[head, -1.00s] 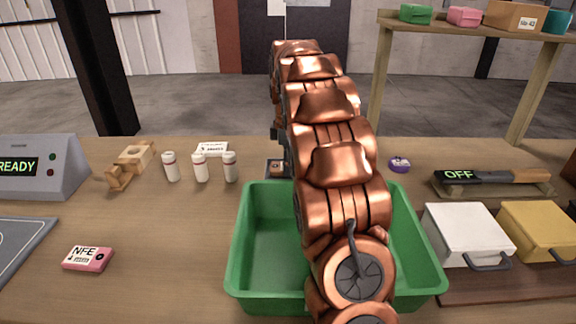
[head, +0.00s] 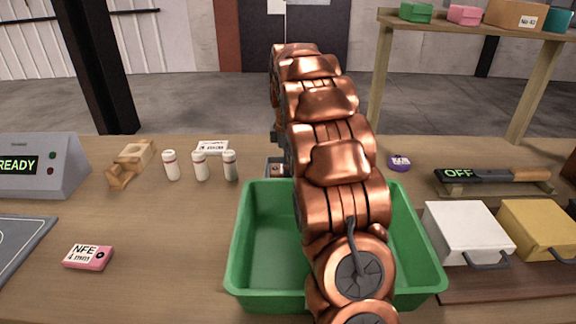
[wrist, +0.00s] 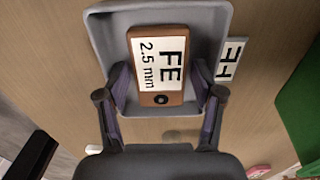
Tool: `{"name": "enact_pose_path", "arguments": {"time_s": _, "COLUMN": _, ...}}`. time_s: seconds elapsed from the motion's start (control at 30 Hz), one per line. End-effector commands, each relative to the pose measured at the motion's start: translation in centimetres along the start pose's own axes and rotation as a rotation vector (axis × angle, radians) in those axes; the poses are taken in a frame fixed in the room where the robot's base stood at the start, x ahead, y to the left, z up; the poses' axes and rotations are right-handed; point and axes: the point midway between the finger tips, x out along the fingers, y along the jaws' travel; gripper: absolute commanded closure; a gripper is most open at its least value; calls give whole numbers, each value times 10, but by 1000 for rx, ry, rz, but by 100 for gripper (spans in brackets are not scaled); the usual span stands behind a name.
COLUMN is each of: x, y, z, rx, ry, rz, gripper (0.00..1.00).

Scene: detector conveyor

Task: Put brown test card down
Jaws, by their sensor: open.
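The brown test card (wrist: 158,62) has a white label reading FE 2.5 mm. It lies in a shallow grey tray (wrist: 105,40) in the wrist view. My gripper (wrist: 160,85) is open around the lower part of the card, one finger on each side, with gaps between fingers and card. In the head view the card is small, beside my arm behind the green bin, and my arm hides most of the gripper.
A green bin (head: 262,192) stands in front, under my arm. White bottles (head: 200,166) stand left of the tray, with a wooden object (head: 131,163) further left. White (head: 466,230) and yellow boxes stand right.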

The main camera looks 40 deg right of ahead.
Motion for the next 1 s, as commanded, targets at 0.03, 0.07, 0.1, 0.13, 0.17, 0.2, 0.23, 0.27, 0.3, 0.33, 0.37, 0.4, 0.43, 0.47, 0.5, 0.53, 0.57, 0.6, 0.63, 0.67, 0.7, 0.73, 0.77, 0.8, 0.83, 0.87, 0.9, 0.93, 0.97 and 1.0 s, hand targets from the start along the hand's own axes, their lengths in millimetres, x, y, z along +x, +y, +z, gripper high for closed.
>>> {"name": "enact_pose_path", "arguments": {"time_s": 0.03, "x": -2, "y": 0, "z": 0, "rx": 0, "ry": 0, "rz": 0, "gripper": 33}}
{"name": "enact_pose_path", "arguments": {"time_s": 0.07, "x": -3, "y": 0, "z": 0, "rx": 0, "ry": 0, "rz": 0, "gripper": 33}}
{"name": "enact_pose_path", "arguments": {"time_s": 0.1, "x": -6, "y": 0, "z": 0, "rx": 0, "ry": 0, "rz": 0, "gripper": 33}}
{"name": "enact_pose_path", "arguments": {"time_s": 0.13, "x": -8, "y": 0, "z": 0, "rx": 0, "ry": 0, "rz": 0, "gripper": 33}}
{"name": "enact_pose_path", "arguments": {"time_s": 0.17, "x": -11, "y": 0, "z": 0, "rx": -1, "ry": 0, "rz": 1, "gripper": 33}}
{"name": "enact_pose_path", "arguments": {"time_s": 0.2, "x": -15, "y": 0, "z": 0, "rx": -1, "ry": 1, "rz": 1, "gripper": 33}}
{"name": "enact_pose_path", "arguments": {"time_s": 0.23, "x": -19, "y": 0, "z": 0, "rx": -1, "ry": 1, "rz": 2, "gripper": 33}}
{"name": "enact_pose_path", "arguments": {"time_s": 0.27, "x": -23, "y": 1, "z": 0, "rx": 0, "ry": 1, "rz": 2, "gripper": 33}}
{"name": "enact_pose_path", "arguments": {"time_s": 0.3, "x": -29, "y": 1, "z": 0, "rx": 0, "ry": 1, "rz": 3, "gripper": 33}}
{"name": "enact_pose_path", "arguments": {"time_s": 0.33, "x": -34, "y": 1, "z": 0, "rx": 0, "ry": 1, "rz": 3, "gripper": 33}}
{"name": "enact_pose_path", "arguments": {"time_s": 0.37, "x": -40, "y": 1, "z": 0, "rx": 0, "ry": 1, "rz": 3, "gripper": 33}}
{"name": "enact_pose_path", "arguments": {"time_s": 0.4, "x": -47, "y": 1, "z": 0, "rx": -1, "ry": 1, "rz": 3, "gripper": 33}}
{"name": "enact_pose_path", "arguments": {"time_s": 0.43, "x": -54, "y": 1, "z": 0, "rx": -1, "ry": 1, "rz": 3, "gripper": 33}}
{"name": "enact_pose_path", "arguments": {"time_s": 0.47, "x": -60, "y": 1, "z": -1, "rx": -1, "ry": 1, "rz": 4, "gripper": 33}}
{"name": "enact_pose_path", "arguments": {"time_s": 0.5, "x": -68, "y": 1, "z": -1, "rx": -2, "ry": 1, "rz": 5, "gripper": 33}}
{"name": "enact_pose_path", "arguments": {"time_s": 0.53, "x": -74, "y": 1, "z": -1, "rx": -2, "ry": 1, "rz": 5, "gripper": 33}}
{"name": "enact_pose_path", "arguments": {"time_s": 0.57, "x": -80, "y": 1, "z": -1, "rx": -1, "ry": 0, "rz": 4, "gripper": 33}}
{"name": "enact_pose_path", "arguments": {"time_s": 0.6, "x": -88, "y": 1, "z": 0, "rx": -1, "ry": 0, "rz": 3, "gripper": 33}}
{"name": "enact_pose_path", "arguments": {"time_s": 0.63, "x": -94, "y": 0, "z": 0, "rx": -1, "ry": 0, "rz": 2, "gripper": 33}}
{"name": "enact_pose_path", "arguments": {"time_s": 0.67, "x": -99, "y": 0, "z": 0, "rx": 0, "ry": 1, "rz": 1, "gripper": 33}}
{"name": "enact_pose_path", "arguments": {"time_s": 0.7, "x": -106, "y": 1, "z": 0, "rx": 0, "ry": 2, "rz": 3, "gripper": 33}}
{"name": "enact_pose_path", "arguments": {"time_s": 0.73, "x": -110, "y": 1, "z": 0, "rx": 0, "ry": 2, "rz": 4, "gripper": 33}}
{"name": "enact_pose_path", "arguments": {"time_s": 0.77, "x": -114, "y": 1, "z": 0, "rx": 0, "ry": 2, "rz": 4, "gripper": 33}}
{"name": "enact_pose_path", "arguments": {"time_s": 0.8, "x": -118, "y": 1, "z": 0, "rx": 0, "ry": 2, "rz": 4, "gripper": 33}}
{"name": "enact_pose_path", "arguments": {"time_s": 0.83, "x": -120, "y": 1, "z": 0, "rx": 0, "ry": 1, "rz": 3, "gripper": 33}}
{"name": "enact_pose_path", "arguments": {"time_s": 0.87, "x": -121, "y": 1, "z": 0, "rx": 0, "ry": 1, "rz": 2, "gripper": 33}}
{"name": "enact_pose_path", "arguments": {"time_s": 0.9, "x": -123, "y": 0, "z": 0, "rx": 0, "ry": 0, "rz": 1, "gripper": 33}}
{"name": "enact_pose_path", "arguments": {"time_s": 0.93, "x": -123, "y": 0, "z": 0, "rx": 0, "ry": 0, "rz": 0, "gripper": 33}}
{"name": "enact_pose_path", "arguments": {"time_s": 0.97, "x": -123, "y": 0, "z": 0, "rx": 0, "ry": 0, "rz": 0, "gripper": 33}}
{"name": "enact_pose_path", "arguments": {"time_s": 1.0, "x": -123, "y": 0, "z": 0, "rx": 0, "ry": 0, "rz": -1, "gripper": 33}}
